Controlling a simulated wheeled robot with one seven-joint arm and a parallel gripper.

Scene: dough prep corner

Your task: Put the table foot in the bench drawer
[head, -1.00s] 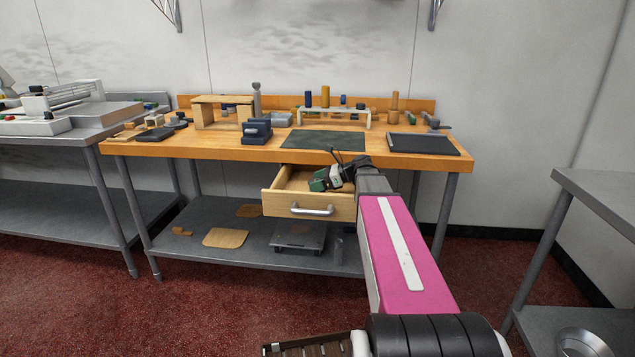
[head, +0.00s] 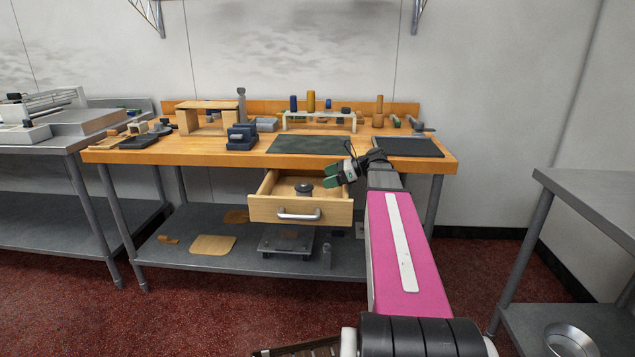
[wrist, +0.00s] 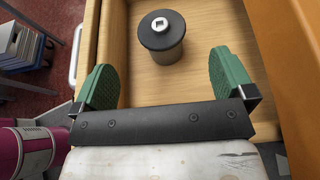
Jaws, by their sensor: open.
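The table foot (head: 304,189), a short grey cylinder with a wider dark round top and a light square fitting in it, stands upright inside the open bench drawer (head: 270,209). In the wrist view the table foot (wrist: 162,33) rests on the drawer's wooden floor (wrist: 205,20), beyond my fingertips and apart from them. My gripper (head: 334,178), with green finger pads, is open and empty at the drawer's right side in the head view. In the wrist view my gripper (wrist: 162,75) has its fingers spread wide with nothing between them.
The wooden bench (head: 200,157) above carries a dark green mat (head: 308,145), a blue vise (head: 241,137) and a black tray (head: 408,148). A lower shelf (head: 225,258) holds boards and a scale-like device. A steel table (head: 590,205) stands at right.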

